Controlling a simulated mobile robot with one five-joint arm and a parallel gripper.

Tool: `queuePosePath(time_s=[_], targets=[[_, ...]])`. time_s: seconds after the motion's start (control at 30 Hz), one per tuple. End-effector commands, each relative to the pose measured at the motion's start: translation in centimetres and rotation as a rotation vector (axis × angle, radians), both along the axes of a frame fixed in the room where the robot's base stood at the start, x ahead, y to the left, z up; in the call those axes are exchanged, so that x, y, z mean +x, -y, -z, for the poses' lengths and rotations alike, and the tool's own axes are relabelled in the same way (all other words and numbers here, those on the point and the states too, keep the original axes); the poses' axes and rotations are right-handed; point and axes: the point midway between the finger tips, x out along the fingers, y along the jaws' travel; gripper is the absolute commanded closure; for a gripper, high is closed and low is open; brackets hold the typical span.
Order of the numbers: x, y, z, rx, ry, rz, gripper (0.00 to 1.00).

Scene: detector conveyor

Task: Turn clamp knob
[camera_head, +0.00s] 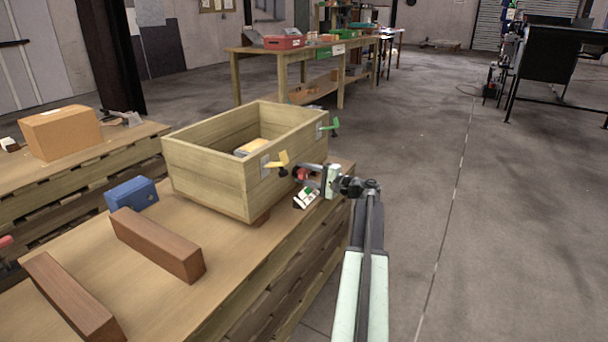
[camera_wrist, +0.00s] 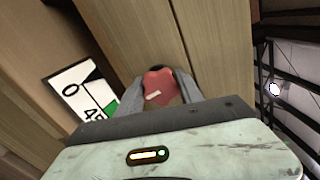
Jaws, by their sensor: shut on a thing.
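The clamp knob is red and lobed, with a small white mark on its face. In the wrist view the red knob (camera_wrist: 158,86) sits between the two grey fingers of my gripper (camera_wrist: 160,98), which are shut on it. In the head view the red knob (camera_head: 301,174) shows at the side of the wooden crate (camera_head: 215,182), with my gripper (camera_head: 308,172) reaching it from the right. A white dial plate (camera_wrist: 78,92) with black numerals and a green sector lies left of the knob; my finger hides part of it. It also shows in the head view (camera_head: 305,196).
A yellow lever (camera_head: 279,163) and a green lever (camera_head: 331,127) stick out from the crate close to my gripper. A blue box (camera_head: 131,194) and brown wooden blocks (camera_head: 158,244) lie on the bench left of it.

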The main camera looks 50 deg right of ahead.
Motion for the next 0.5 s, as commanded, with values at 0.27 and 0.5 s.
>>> queuePosePath(time_s=[0.27, 0.5], targets=[[-0.2, 0.09, 0.14, 0.049, -0.017, 0.001, 0.97], [-0.19, 0.07, 0.14, 0.053, -0.018, 0.001, 0.97]])
